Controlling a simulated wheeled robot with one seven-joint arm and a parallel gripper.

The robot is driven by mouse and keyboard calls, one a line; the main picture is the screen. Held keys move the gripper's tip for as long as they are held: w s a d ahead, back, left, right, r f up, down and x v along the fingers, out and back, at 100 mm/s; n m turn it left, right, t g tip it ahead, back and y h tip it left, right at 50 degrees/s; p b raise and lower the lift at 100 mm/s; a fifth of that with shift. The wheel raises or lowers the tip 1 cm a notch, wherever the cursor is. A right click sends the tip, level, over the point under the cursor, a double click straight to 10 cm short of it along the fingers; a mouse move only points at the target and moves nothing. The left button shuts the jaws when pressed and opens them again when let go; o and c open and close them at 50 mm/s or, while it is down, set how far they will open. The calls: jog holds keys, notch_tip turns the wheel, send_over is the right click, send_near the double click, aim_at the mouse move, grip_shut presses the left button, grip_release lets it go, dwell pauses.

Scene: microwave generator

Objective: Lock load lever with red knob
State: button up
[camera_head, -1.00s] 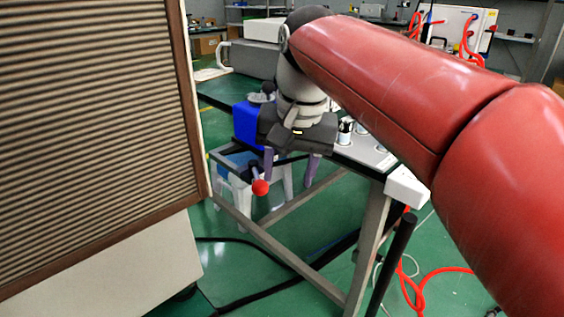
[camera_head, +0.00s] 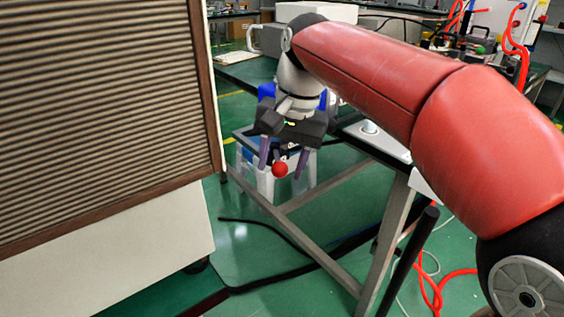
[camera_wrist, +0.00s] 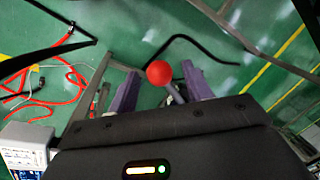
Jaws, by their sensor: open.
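The load lever's red knob (camera_head: 280,170) shows in the head view below my gripper, near the table's left end. The gripper (camera_wrist: 158,85) is open and not closed on anything. The lever's base is hidden behind the gripper body.
A slatted brown panel (camera_head: 105,90) on a white cabinet fills the left side. The table's metal frame (camera_head: 385,240) stands below and right of the gripper. Red hoses (camera_head: 437,290) and a black cable (camera_head: 265,232) lie on the green floor. A white stool (camera_head: 307,165) stands behind the fingers.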

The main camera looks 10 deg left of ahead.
grip_shut()
dwell(0.3)
